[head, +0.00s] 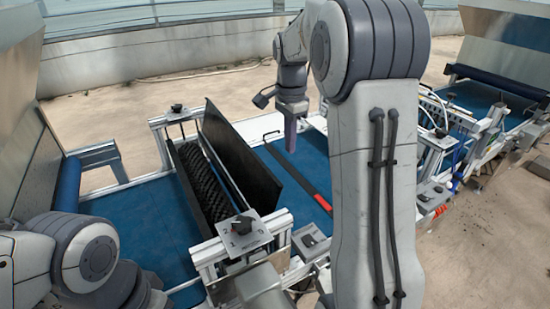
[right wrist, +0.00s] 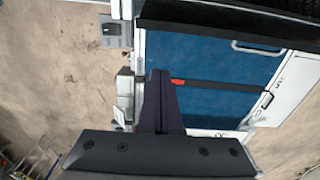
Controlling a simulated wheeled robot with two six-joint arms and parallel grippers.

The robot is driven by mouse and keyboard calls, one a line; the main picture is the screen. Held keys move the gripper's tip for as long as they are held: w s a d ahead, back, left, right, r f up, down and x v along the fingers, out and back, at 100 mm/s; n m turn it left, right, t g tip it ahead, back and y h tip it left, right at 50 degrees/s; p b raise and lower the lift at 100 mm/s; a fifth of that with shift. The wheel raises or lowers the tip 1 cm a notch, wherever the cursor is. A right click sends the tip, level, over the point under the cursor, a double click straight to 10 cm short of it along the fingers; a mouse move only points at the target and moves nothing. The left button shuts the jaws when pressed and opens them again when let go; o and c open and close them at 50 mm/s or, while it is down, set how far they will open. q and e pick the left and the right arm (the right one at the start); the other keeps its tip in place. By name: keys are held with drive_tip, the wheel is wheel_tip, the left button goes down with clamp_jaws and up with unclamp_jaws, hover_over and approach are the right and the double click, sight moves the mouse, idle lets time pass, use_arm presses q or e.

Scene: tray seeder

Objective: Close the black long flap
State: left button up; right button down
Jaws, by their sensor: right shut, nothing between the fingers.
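The black long flap (head: 240,160) stands raised and tilted beside a black bristled roller (head: 203,182) in the head view. Its panel leans to the right, over the blue belt. In the right wrist view a long black edge (right wrist: 225,33), seemingly the flap, crosses the top. My right gripper (head: 291,149) points down to the right of the flap, apart from it. Its fingers are together and empty; they also show in the right wrist view (right wrist: 160,76). My left arm is at the lower left of the head view, but its gripper is not in view.
A blue belt (head: 310,168) with a black and red bar (head: 296,174) lies right of the flap. Metal frame posts and a knob plate (head: 240,229) stand at the near end of the roller. Another blue belt section (head: 140,215) is on the left.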

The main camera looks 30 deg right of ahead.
wheel_tip(320, 180, down, 10)
drive_tip(key=p, duration=0.2)
drive_tip(key=a, duration=0.1)
drive_tip(key=a+r+p, duration=0.1)
drive_tip(key=a+p, duration=0.1)
drive_tip(key=shift+s+r, duration=0.25)
drive_tip(key=shift+r, duration=0.1)
drive_tip(key=shift+a, duration=0.1)
